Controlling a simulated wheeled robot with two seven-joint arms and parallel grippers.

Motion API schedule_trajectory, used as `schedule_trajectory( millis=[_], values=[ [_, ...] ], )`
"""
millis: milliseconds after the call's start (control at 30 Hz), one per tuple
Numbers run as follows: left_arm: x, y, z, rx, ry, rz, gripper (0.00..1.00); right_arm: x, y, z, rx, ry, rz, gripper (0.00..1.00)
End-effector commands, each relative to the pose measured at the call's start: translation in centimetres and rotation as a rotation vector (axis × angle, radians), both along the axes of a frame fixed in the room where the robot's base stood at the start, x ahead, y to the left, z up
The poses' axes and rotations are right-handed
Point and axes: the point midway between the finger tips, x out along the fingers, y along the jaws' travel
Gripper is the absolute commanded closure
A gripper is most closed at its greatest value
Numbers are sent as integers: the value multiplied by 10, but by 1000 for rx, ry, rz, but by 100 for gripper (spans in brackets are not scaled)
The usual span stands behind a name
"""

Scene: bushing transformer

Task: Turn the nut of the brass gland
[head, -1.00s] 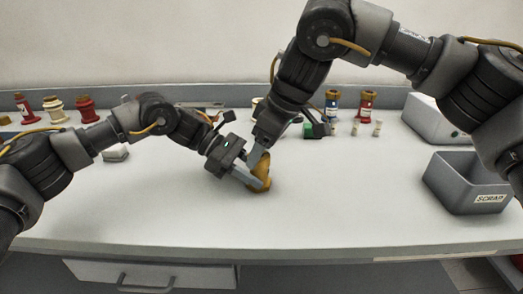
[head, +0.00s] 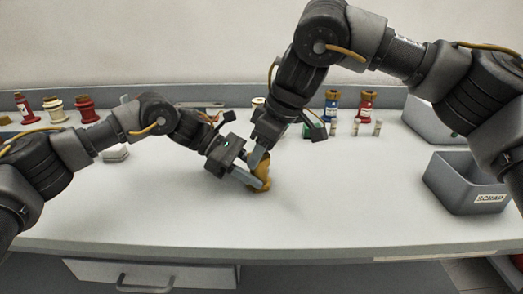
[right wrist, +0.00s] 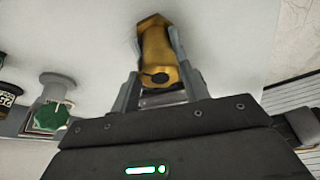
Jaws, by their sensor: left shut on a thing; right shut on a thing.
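The brass gland (head: 264,174) is held a little above the middle of the white bench, or close to it; the exact height is hard to tell. My left gripper (head: 254,181) is shut on its lower part from the left. My right gripper (head: 259,160) comes down from above and is shut on its upper part. In the right wrist view the gland (right wrist: 157,52) lies between the two fingers of my right gripper (right wrist: 160,70), with a hexagonal far end and a dark slot at its near end. The fingers partly hide the nut.
A grey scrap bin (head: 466,186) stands at the right. Several bushings, including a red one (head: 86,108) and a blue one (head: 331,104), line the back. A green knob (right wrist: 47,117) shows in the right wrist view. The front of the bench is clear.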

Motion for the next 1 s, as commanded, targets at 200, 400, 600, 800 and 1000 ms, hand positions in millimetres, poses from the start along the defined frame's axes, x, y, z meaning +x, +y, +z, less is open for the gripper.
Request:
schedule_trajectory(
  millis=[200,400,600,800,1000],
  values=[
    [-1,1,-5,9,7,-1,75,1,0,0,0,1,84,77],
    [-1,1,-5,9,6,0,75,1,0,0,1,3,239,78],
    [-1,1,-5,8,7,0,75,3,0,0,0,2,427,78],
    [-1,1,-5,8,7,0,75,4,1,0,-2,2,617,77],
    [-1,1,-5,8,7,0,75,5,1,0,-4,3,803,77]
  ],
)
